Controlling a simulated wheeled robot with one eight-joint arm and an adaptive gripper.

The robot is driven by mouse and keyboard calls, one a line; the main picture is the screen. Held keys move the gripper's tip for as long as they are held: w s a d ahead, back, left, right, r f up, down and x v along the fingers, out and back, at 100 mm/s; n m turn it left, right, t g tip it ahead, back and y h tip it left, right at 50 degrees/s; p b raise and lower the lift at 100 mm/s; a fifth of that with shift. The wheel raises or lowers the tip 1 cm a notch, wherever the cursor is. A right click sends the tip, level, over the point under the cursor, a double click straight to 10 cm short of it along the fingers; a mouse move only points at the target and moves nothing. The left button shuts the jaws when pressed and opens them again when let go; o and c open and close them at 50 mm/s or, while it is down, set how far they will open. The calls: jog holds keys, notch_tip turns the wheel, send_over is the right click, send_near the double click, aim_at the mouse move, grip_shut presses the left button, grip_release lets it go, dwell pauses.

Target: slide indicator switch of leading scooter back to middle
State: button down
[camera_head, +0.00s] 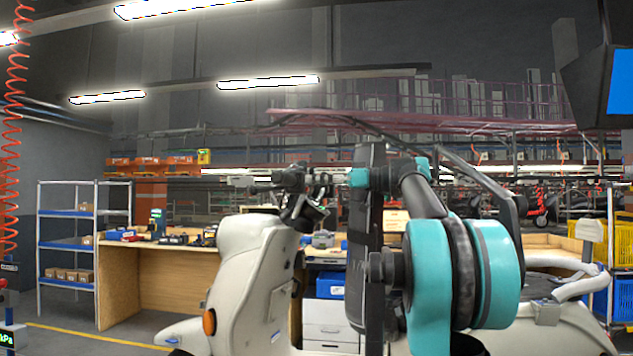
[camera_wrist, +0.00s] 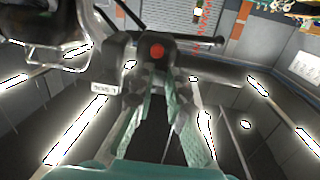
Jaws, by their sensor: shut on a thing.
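The cream scooter (camera_head: 248,262) stands at the lower middle of the head view, its handlebar (camera_head: 290,182) at the top of its front. In the wrist view, a black switch housing (camera_wrist: 158,62) with a round red button (camera_wrist: 157,50) sits on the bar, just beyond my fingertips. My gripper (camera_wrist: 162,84) is shut at the lower edge of this housing, on the small indicator switch there. The fingertips hide the switch, so its position cannot be made out. In the head view my gripper (camera_head: 308,212) is small and dark beside the handlebar.
A wooden workbench (camera_head: 170,262) with tools and a shelf rack (camera_head: 68,240) stand behind at the left. A red coiled hose (camera_head: 12,130) hangs at the far left. A dark lever (camera_wrist: 128,18) and a mirror-like part (camera_wrist: 50,30) are close to my gripper.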

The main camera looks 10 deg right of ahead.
jog(key=shift+w+d, duration=0.2)
jog(key=shift+w, duration=0.2)
jog(key=c, duration=1.5)
grip_release()
jog(key=shift+c, duration=0.2)
jog(key=shift+d, duration=0.1)
jog(key=v, duration=1.2)
